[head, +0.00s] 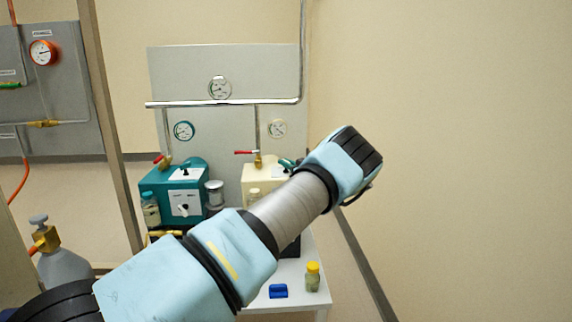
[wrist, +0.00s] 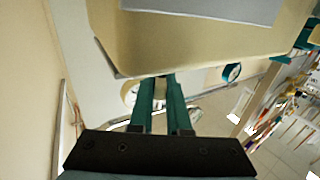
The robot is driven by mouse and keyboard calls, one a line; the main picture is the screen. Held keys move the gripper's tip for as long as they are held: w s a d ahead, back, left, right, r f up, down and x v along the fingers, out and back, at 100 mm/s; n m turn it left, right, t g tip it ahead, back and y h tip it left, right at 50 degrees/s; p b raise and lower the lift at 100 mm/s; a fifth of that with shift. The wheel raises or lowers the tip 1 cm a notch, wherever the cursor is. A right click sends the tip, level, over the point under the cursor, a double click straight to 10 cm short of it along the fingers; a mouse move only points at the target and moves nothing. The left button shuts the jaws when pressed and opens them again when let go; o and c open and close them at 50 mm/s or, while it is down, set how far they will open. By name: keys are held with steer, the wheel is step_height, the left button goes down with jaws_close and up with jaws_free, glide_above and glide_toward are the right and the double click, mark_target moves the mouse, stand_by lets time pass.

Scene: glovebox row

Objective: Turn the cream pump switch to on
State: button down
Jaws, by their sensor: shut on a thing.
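The cream pump (head: 256,172) stands on the white table, partly hidden behind my arm in the head view. Its body (wrist: 200,45) fills the top of the wrist view, with a grey plate along its upper edge. My gripper (head: 287,163) is at the top right of the pump. In the wrist view its teal fingers (wrist: 161,77) are close together, with their tips at the lower edge of the cream body. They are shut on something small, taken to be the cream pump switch. The switch itself and its setting are hidden in both views.
A teal pump (head: 172,190) with a front switch panel stands to the left. A red-handled valve (head: 245,152) and pipe rise behind the cream pump. A yellow-capped jar (head: 313,277) and a blue block (head: 278,291) lie on the table's front. Right of the table is open floor.

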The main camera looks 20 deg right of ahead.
steer(key=shift+m+h+b, duration=0.3)
steer(key=shift+h+b, duration=0.1)
steer(key=shift+b, duration=0.05)
steer(key=m+h+b, duration=0.2)
steer(key=h+b, duration=0.1)
steer(key=m+t+h+b, duration=0.1)
steer(key=b, duration=0.1)
steer(key=shift+a+f+h, duration=0.1)
steer(key=shift+f+h, duration=0.2)
steer(key=m+h+b, duration=0.1)
steer(key=h+b, duration=0.1)
steer(key=h, duration=0.1)
steer(key=shift+r+m, duration=0.1)
steer(key=shift+m, duration=0.2)
steer(key=shift+r+m+h+b, duration=0.15)
steer(key=shift+m+h+b, duration=0.25)
steer(key=shift+b, duration=0.1)
steer(key=c, duration=0.9)
jaws_free()
steer(key=shift+s, duration=0.1)
steer(key=s, duration=0.3)
steer(key=s+a+b, duration=0.1)
steer(key=s, duration=0.3)
steer(key=s+b, duration=0.1)
steer(key=s, duration=0.2)
steer(key=shift+s+a, duration=0.25)
steer(key=shift+a, duration=0.15)
